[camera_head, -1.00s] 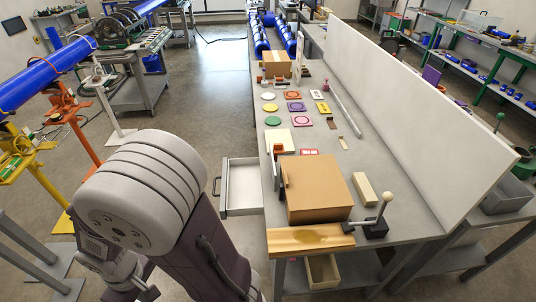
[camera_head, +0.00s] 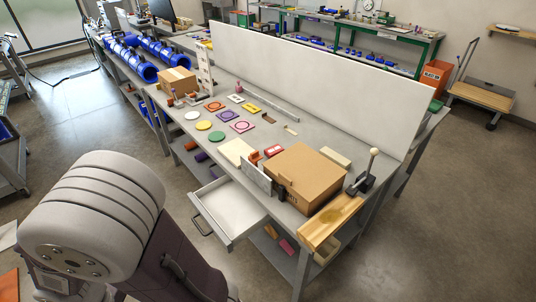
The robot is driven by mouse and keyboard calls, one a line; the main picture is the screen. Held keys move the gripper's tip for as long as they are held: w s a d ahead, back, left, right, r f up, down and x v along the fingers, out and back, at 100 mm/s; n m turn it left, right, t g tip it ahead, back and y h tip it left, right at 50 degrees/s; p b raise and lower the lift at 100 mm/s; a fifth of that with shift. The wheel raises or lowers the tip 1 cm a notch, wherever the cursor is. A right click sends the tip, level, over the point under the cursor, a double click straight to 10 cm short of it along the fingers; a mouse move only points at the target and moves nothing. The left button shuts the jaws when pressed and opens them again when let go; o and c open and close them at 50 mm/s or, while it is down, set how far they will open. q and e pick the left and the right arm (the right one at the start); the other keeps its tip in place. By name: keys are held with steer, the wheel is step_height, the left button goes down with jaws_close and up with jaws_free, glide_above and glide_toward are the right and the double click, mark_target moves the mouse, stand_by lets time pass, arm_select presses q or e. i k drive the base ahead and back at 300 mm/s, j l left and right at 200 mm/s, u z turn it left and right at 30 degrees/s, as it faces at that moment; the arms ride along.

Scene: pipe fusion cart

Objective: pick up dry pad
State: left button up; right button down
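Which item is the dry pad I cannot tell for sure. A flat cream pad (camera_head: 236,152) lies on the workbench (camera_head: 270,110), left of the brown cardboard box. A pale cream block (camera_head: 336,157) lies behind the box. A big grey and purple arm link of mine fills the lower left. Neither gripper's fingers show.
The cardboard box (camera_head: 308,170) stands near the bench's near end, beside a wooden board (camera_head: 330,222) and a ball-topped lever (camera_head: 368,165). An open, empty-looking drawer (camera_head: 232,205) juts out from the bench front. A tall white panel (camera_head: 320,75) runs along the back.

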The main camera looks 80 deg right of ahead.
mark_target(270, 152)
steer(key=i+l+z, duration=0.15)
steer(key=i+z, duration=0.15)
steer(key=z, duration=0.15)
steer(key=i+z, duration=0.7)
steer(key=z, duration=0.15)
steer(key=i+j+z, duration=0.25)
steer(key=z, duration=0.15)
steer(key=i+j+z, duration=0.3)
steer(key=z, duration=0.15)
steer(key=i+j+z, duration=0.25)
steer(key=j+z, duration=0.15)
steer(key=i+l+z, duration=0.1)
steer(key=z, duration=0.35)
steer(key=i+z, duration=0.15)
steer(key=z, duration=0.35)
steer(key=i+z, duration=0.1)
steer(key=z, duration=0.35)
steer(key=i+z, duration=0.15)
steer(key=z, duration=0.3)
steer(key=i+j+z, duration=0.1)
steer(key=z, duration=0.4)
steer(key=j+z, duration=0.2)
steer(key=z, duration=0.25)
steer(key=i+j+z, duration=0.25)
steer(key=z, duration=0.25)
